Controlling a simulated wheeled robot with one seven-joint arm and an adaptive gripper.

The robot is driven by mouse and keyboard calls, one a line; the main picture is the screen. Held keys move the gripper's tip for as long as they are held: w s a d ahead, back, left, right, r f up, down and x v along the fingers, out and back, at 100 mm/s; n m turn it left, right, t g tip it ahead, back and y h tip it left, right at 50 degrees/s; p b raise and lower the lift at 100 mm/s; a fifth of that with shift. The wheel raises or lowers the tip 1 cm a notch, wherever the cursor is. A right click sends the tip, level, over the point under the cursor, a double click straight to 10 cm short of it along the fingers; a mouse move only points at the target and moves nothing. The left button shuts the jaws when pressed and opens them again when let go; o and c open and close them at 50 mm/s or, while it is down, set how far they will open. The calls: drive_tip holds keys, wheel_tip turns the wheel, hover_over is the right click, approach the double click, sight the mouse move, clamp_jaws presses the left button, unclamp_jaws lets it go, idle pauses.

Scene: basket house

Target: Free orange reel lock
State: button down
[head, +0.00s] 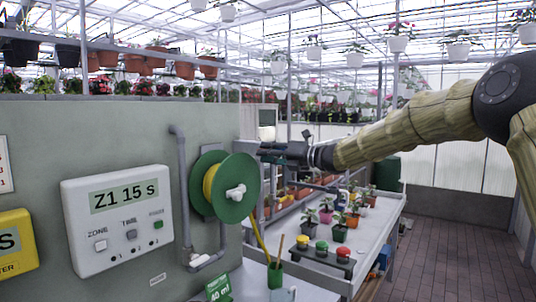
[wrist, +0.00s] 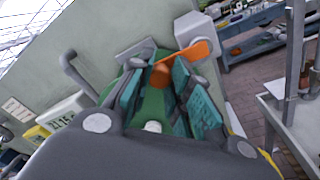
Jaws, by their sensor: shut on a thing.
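The hose reel (head: 238,201) is a green disc with a yellow wound hose and a white hub, mounted on the grey-green wall. In the wrist view its green part (wrist: 152,105) shows between my fingers. The orange reel lock (wrist: 197,52) is an orange lever at the top of the reel, reaching right across a light grey block (wrist: 190,27). My gripper (wrist: 160,76) is shut on the lever's rounded orange end, with teal pads on both sides. In the head view my gripper (head: 272,152) is just right of the reel's upper edge; the orange lock cannot be made out there.
A timer panel (head: 118,219) reading "Z1 15 s" and a grey pipe (head: 184,190) are left of the reel. The brick floor (head: 440,262) at right is clear.

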drive_tip(key=shift+r, duration=0.1)
drive_tip(key=w+d+r+m+t+p, duration=0.1)
drive_tip(key=w+r+m+p, duration=0.1)
drive_tip(key=m+p, duration=0.3)
drive_tip(key=w+d+r+m+t+p, duration=0.1)
drive_tip(key=m+p, duration=0.5)
drive_tip(key=m, duration=0.8)
drive_tip(key=shift+w+d+r, duration=0.45)
drive_tip(key=shift+w+r, duration=0.05)
drive_tip(key=shift+r, duration=0.45)
drive_tip(key=shift+p, duration=0.3)
drive_tip(key=c, duration=1.3)
unclamp_jaws()
